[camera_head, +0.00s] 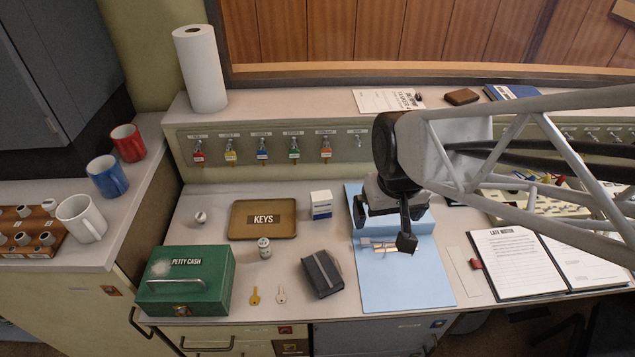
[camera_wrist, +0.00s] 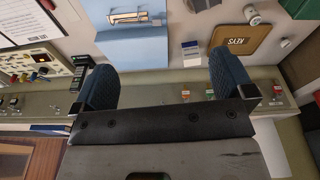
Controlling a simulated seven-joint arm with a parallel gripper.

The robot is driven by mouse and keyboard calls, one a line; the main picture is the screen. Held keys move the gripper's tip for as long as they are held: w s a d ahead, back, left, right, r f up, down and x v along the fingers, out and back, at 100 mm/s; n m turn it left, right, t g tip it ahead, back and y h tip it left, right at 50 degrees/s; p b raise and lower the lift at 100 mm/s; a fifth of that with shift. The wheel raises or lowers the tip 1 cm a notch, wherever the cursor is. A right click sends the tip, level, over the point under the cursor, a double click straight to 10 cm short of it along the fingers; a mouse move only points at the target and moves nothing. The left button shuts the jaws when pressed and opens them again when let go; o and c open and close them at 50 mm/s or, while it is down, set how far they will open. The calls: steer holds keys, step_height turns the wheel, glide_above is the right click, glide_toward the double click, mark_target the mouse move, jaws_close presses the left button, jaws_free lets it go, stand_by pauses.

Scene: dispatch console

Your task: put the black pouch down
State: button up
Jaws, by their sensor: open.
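The black pouch (camera_head: 322,274), a dark, boxy thing with a grey band, lies on the desk between the small keys and the blue mat (camera_head: 405,287).
A green petty cash box (camera_head: 185,281), two keys (camera_head: 254,296), a jar (camera_head: 264,248) and a KEYS tray (camera_head: 263,220) lie left of the pouch. A white-blue box (camera_head: 321,204) stands behind it. An open binder (camera_head: 507,262) lies right of the mat.

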steer(key=w+a+f+n+g, duration=0.15)
steer(key=w+a+f, duration=0.3)
steer(key=f, duration=0.55)
steer(key=n, duration=0.2)
glide_above(324, 273)
steer(key=f, duration=1)
steer(key=shift+d+f, duration=0.2)
steer(key=shift+f, duration=0.25)
steer(key=shift+f, duration=1.3)
steer(key=shift+a+f, duration=0.2)
steer(key=shift+f, duration=2.4)
steer(key=c, duration=0.7)
